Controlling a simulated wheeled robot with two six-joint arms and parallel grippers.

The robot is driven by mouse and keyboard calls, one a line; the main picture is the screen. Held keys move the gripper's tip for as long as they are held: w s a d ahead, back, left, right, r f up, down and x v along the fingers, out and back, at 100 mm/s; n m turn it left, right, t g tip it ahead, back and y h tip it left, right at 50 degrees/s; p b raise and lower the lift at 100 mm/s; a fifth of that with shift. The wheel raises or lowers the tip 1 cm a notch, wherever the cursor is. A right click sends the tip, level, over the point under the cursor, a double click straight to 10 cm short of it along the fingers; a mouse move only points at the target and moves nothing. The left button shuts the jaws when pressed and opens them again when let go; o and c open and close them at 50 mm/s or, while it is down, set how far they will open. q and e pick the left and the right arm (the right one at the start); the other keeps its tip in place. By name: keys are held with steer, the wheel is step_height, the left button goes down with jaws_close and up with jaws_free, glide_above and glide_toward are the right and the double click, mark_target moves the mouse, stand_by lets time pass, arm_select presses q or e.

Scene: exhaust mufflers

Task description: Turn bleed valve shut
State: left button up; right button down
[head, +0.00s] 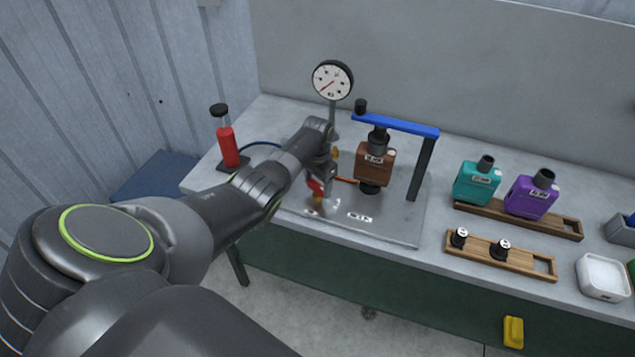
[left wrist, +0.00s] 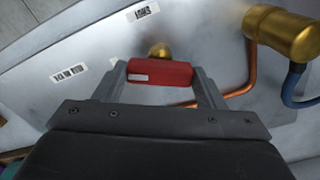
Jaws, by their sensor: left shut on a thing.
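The bleed valve's red handle (left wrist: 160,73) sits between the two fingers of my left gripper (left wrist: 162,85), which is shut on it. In the left wrist view the handle lies crosswise in front of a brass valve body (left wrist: 160,50), mostly hidden behind it. In the head view my left gripper (head: 317,182) reaches down to the red handle (head: 316,187) at the left part of the metal plate (head: 390,228). A round dial gauge (head: 332,80) stands behind it. My right gripper is out of view.
A brown muffler (head: 373,163) stands under a blue clamp bar (head: 405,125) just right of my gripper. A red pump (head: 227,145) stands left. Teal (head: 476,183) and purple (head: 530,197) mufflers sit on a wooden rack. A copper pipe (left wrist: 240,90) runs close to the handle.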

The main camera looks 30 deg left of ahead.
mark_target(318, 185)
arm_select(q)
steer(key=m, duration=1.2)
steer(key=shift+m, duration=0.3)
stand_by(0.4)
steer(key=o, duration=1)
steer(key=shift+r, duration=0.45)
step_height(318, 185, up, 17)
steer(key=b, duration=0.2)
steer(key=shift+f+b, duration=0.2)
steer(key=shift+b, duration=0.15)
steer(key=shift+f, duration=0.1)
